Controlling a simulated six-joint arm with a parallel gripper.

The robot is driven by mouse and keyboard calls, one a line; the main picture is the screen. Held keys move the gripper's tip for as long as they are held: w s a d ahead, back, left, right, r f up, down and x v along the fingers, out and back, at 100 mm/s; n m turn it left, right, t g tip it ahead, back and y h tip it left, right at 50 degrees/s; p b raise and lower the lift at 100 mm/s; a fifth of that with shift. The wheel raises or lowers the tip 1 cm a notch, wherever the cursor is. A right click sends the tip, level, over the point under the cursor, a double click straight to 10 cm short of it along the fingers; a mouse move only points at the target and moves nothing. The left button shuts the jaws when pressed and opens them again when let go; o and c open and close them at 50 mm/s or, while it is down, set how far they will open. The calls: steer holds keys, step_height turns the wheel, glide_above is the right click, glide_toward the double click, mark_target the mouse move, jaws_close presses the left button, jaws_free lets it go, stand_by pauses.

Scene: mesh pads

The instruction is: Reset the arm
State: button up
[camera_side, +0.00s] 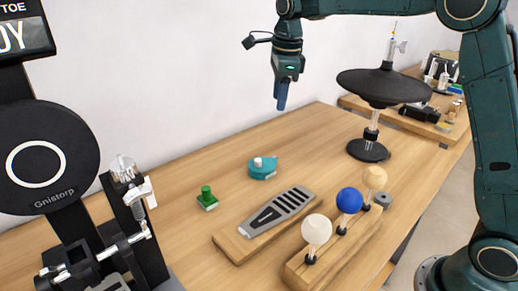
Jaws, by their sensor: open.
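My gripper (281,95) hangs from my teal arm in the upper middle, with its blue fingers pointing down. It is high above the back edge of the table and touches nothing. It is seen from the side, with the fingers overlapping, and nothing shows between them; it is open.
The wooden table (165,180) holds a teal round piece (263,168), a green knob (207,198), a grey pedal (276,211) and balls on a wooden block (348,242). A dark cymbal (383,86) stands right of my gripper. A black round pad (45,158) stands left.

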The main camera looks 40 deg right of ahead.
steer(key=s+r+n+t, duration=0.1)
steer(key=s+r+n, duration=0.3)
steer(key=s+n, duration=0.45)
steer(key=s+f+n+t, duration=0.1)
steer(key=s+f+n, duration=0.1)
steer(key=s+n, duration=0.6)
steer(key=s+f+n+t, duration=0.2)
steer(key=s+n, duration=0.6)
steer(key=s, duration=0.8)
steer(key=shift+s+a+f+n, duration=0.2)
steer(key=shift+f+n, duration=0.15)
steer(key=shift+f, duration=0.25)
